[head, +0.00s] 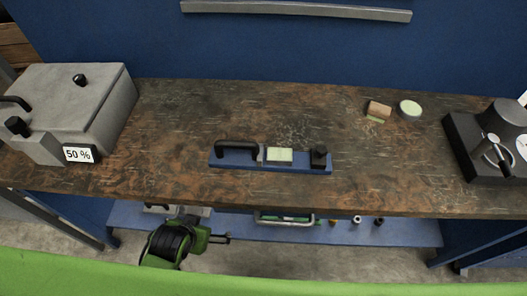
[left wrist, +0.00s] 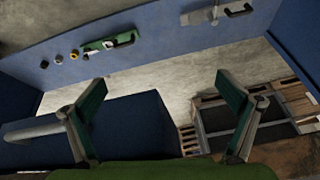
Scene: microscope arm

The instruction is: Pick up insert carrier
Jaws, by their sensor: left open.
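The insert carrier (head: 270,160) lies on the middle of the worn brown worktop in the head view. It is a long blue base with a black handle on its left, a pale block in the middle and a dark knob at its right end. My left gripper (head: 217,238) is in front of the table's front edge, below and apart from the carrier. In the left wrist view the fingers of my left gripper (left wrist: 163,92) are spread wide with nothing between them. The carrier is not in that view. My right gripper does not show.
A grey box with a "50 %" display (head: 80,110) stands at the left. A dark device (head: 490,150) stands at the right. A brown block (head: 378,110) and a round pale disc (head: 410,108) lie at the back right. A blue lower shelf (head: 400,232) holds small items.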

